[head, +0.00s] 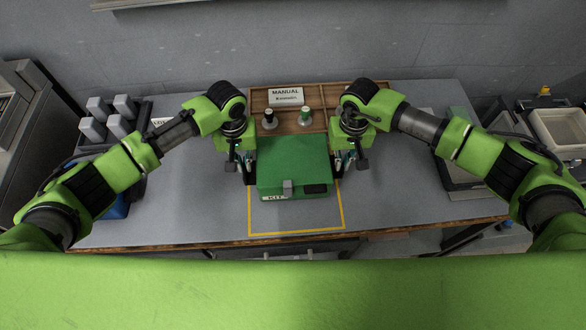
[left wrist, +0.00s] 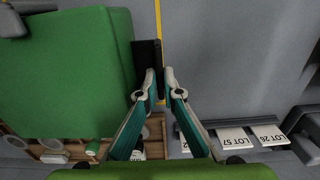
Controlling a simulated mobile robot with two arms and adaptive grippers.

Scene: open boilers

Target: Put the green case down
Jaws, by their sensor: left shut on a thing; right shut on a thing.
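The green case (head: 292,165) is closed, with a grey latch and a "KIT" label on its front. It is level between my two grippers, over the yellow outline (head: 296,233) on the grey table. I cannot tell whether its underside touches the table. My left gripper (head: 246,168) is shut on the black handle at the case's left side. The left wrist view shows the fingertips (left wrist: 159,76) at this black handle (left wrist: 146,55), beside the green case (left wrist: 65,75). My right gripper (head: 340,165) is shut at the case's right side; its grip is mostly hidden.
A wooden tray (head: 322,97) behind the case holds a "MANUAL" card (head: 286,96) and two knobs. A black rack (head: 88,138) with grey blocks stands left, a grey tray (head: 456,170) right. Table room is free in front and on both sides of the case.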

